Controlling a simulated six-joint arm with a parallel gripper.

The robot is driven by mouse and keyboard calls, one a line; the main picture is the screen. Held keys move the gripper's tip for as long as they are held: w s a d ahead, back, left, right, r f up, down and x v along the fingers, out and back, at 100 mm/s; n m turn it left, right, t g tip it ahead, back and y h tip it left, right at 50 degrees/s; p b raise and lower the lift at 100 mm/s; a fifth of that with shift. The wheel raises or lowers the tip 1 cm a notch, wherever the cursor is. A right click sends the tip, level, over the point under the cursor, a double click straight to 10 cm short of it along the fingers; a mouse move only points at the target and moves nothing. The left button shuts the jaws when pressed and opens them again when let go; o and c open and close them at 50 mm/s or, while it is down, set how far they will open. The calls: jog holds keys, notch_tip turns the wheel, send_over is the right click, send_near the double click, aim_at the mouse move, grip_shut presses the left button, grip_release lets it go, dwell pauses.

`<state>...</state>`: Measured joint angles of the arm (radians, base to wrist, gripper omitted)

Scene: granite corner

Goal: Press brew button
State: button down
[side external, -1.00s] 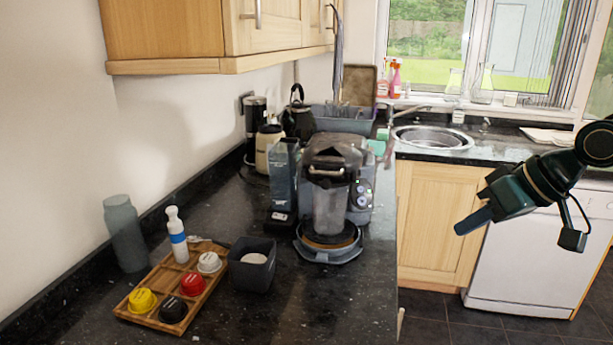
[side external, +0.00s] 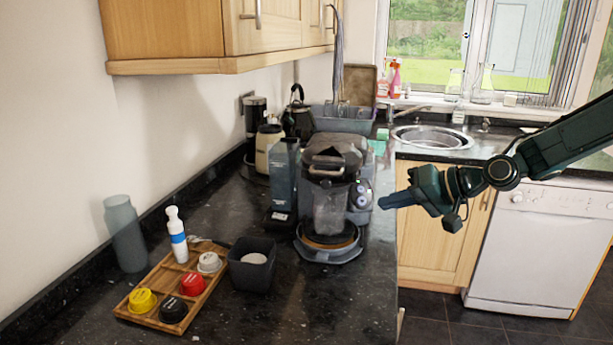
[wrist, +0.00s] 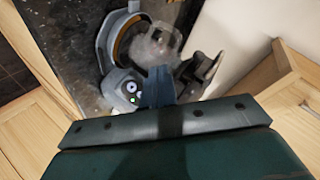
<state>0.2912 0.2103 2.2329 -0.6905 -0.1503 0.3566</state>
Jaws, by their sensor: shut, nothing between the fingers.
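The dark coffee machine (side external: 333,158) stands upright on the counter, with a clear jug-like part (side external: 330,210) at its front. Its control panel (side external: 361,195) with round buttons is on its right side. In the wrist view the panel (wrist: 120,84) shows a round light-ringed button (wrist: 131,87) and a green light (wrist: 132,99). My gripper (side external: 382,202) is shut and empty, its fingertips pointing left at the panel with a small gap visible. In the wrist view my gripper (wrist: 156,72) lies just right of the buttons. Whether it touches the machine cannot be told there.
A wooden tray (side external: 150,320) with coffee pods, a dark square bin (side external: 251,279) and a grey bottle (side external: 124,234) stand at the front left. A blue-grey container (side external: 283,177) is close left of the machine. Open floor lies right of the counter edge.

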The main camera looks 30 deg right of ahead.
aim_at(361, 201)
jog(key=shift+w+d+f+m+t, duration=0.3)
jog(key=shift+w+d+f+m, duration=0.15)
jog(key=shift+w, duration=0.3)
jog(key=shift+w+d+f+m+t, duration=0.3)
jog(key=shift+w+d+m, duration=0.1)
jog(key=shift+w+m, duration=0.25)
jog(key=shift+w+d+f+m+t, duration=0.3)
jog(key=shift+w+d+f+m, duration=0.1)
jog(key=shift+w, duration=0.4)
jog(key=shift+w, duration=0.1)
jog(key=w+d+f, duration=0.3)
jog(key=w+f, duration=0.1)
jog(key=w, duration=0.3)
jog(key=shift+f, duration=0.15)
jog(key=shift+w+f, duration=0.1)
dwell(1.2)
jog(key=shift+w+d+f, duration=0.1)
jog(key=shift+w, duration=0.1)
jog(key=shift+w+d+f, duration=0.15)
jog(key=shift+w+f, duration=0.05)
jog(key=shift+w, duration=0.1)
dwell(1.1)
jog(key=shift+s+r, duration=0.1)
jog(key=shift+s, duration=0.05)
jog(key=shift+s+a+r, duration=0.3)
jog(key=shift+s+r, duration=0.05)
jog(key=shift+s, duration=0.15)
jog(key=shift+s, duration=0.1)
dwell(0.5)
